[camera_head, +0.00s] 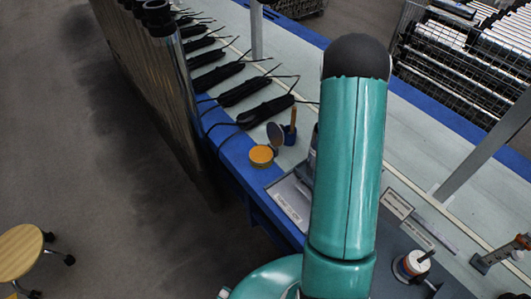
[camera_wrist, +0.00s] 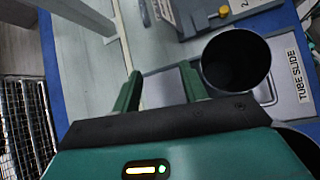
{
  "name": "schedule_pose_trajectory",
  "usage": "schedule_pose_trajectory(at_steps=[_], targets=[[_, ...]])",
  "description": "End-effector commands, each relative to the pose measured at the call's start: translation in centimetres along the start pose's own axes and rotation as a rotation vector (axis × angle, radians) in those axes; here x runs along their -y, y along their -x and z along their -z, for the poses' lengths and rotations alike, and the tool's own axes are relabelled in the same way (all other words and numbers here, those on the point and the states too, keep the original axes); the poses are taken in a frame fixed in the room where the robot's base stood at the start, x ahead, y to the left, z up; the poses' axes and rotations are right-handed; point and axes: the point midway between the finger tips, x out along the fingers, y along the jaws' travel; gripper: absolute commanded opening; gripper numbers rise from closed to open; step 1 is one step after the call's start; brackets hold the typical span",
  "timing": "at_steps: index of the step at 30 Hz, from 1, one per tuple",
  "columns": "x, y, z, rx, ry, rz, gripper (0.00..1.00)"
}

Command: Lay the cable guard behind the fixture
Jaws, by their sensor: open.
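My gripper (camera_wrist: 160,88) is open, with its two green fingers apart and nothing between them, above the bench. A grey fixture (camera_wrist: 222,14) with a yellow knob lies beyond the fingers at the top of the wrist view. In the head view, my arm hides most of the bench middle, and only a grey edge of equipment (camera_head: 305,168) shows beside it. Several black elongated pieces with thin cords, such as the nearest one (camera_head: 266,112), lie in a row on the bench. I cannot tell whether any of these is the cable guard.
A round tube mouth (camera_wrist: 237,66) stands close right of the fingers, beside a "TUBE SLIDE" plate (camera_wrist: 298,75). An orange-yellow round tin (camera_head: 262,156) sits by the bench's blue edge. A post (camera_head: 256,30) rises from the bench. A stool (camera_head: 20,252) stands on the floor.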

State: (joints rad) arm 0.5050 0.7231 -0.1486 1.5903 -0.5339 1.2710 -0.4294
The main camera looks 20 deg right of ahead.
Motion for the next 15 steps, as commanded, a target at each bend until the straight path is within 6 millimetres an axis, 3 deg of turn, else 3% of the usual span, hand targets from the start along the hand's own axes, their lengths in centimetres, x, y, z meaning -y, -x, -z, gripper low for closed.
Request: schedule_pose_trajectory(at_steps=[1,6,15], targets=[[0.9,2.2,-0.6,-0.046,-0.012,-0.006,0.43],[4.6,8.0,-2.5,-0.193,-0.053,-0.009,0.43],[12.2,16.2,-7.0,-0.450,-0.104,0.008,0.43]])
